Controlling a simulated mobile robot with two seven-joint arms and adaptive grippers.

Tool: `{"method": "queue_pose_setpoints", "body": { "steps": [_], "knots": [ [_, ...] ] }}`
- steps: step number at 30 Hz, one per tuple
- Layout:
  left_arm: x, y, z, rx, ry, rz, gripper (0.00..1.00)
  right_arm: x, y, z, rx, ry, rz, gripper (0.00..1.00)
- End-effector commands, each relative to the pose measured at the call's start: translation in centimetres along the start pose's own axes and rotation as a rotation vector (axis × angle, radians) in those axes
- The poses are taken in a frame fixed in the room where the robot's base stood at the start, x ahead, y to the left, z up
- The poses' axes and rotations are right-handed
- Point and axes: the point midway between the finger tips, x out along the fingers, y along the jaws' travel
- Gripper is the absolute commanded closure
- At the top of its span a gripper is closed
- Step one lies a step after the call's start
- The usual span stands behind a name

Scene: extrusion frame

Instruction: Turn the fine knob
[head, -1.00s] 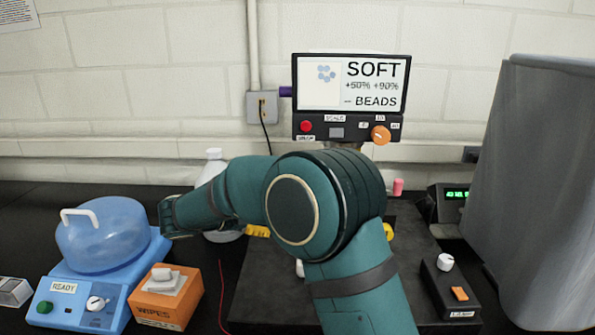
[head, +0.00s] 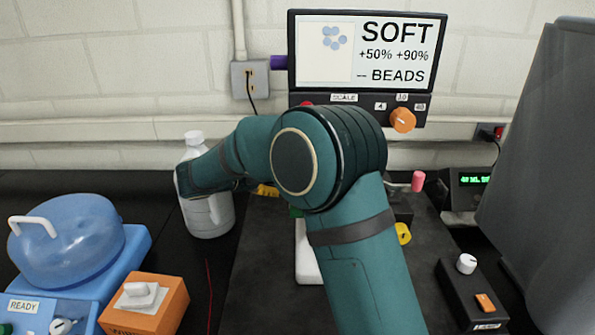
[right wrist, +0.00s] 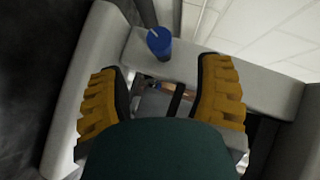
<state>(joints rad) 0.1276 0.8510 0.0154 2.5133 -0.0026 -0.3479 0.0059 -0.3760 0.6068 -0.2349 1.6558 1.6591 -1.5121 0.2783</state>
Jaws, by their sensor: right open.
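In the right wrist view a blue knob (right wrist: 159,42) with a pale mark on top stands on a grey block; no label on it is legible. My right gripper (right wrist: 165,92) has two yellow ridged fingers, spread apart and empty. The blue knob lies beyond the fingertips, apart from them. In the head view my teal arm covers the middle of the bench and hides this gripper and the blue knob. My left gripper is not in view.
A screen with an orange knob (head: 402,120) stands at the back. A white bottle (head: 208,215), orange wipes box (head: 145,305) and blue device (head: 132,246) are left. A black box with a white knob (head: 466,263) and a grey panel (head: 545,170) are right.

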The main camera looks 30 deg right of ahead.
Motion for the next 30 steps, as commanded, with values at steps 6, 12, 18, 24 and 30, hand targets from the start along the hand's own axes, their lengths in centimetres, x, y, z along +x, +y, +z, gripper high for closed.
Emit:
{"method": "queue_pose_setpoints", "body": {
  "steps": [6,12,18,24,30],
  "knots": [
    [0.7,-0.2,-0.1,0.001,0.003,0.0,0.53,4.4,0.1,0.0,0.001,0.003,0.001,0.34],
    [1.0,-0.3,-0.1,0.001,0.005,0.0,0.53,7.1,0.1,0.0,0.001,0.001,0.0,0.34],
    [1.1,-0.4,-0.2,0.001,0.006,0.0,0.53,8.2,0.0,0.0,0.001,0.0,0.001,0.34],
    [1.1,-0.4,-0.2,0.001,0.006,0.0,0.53,8.3,0.0,0.0,0.0,0.0,0.0,0.34],
    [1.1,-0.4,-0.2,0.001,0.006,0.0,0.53,8.3,0.0,0.0,0.0,0.0,0.0,0.74]
  ]
}}
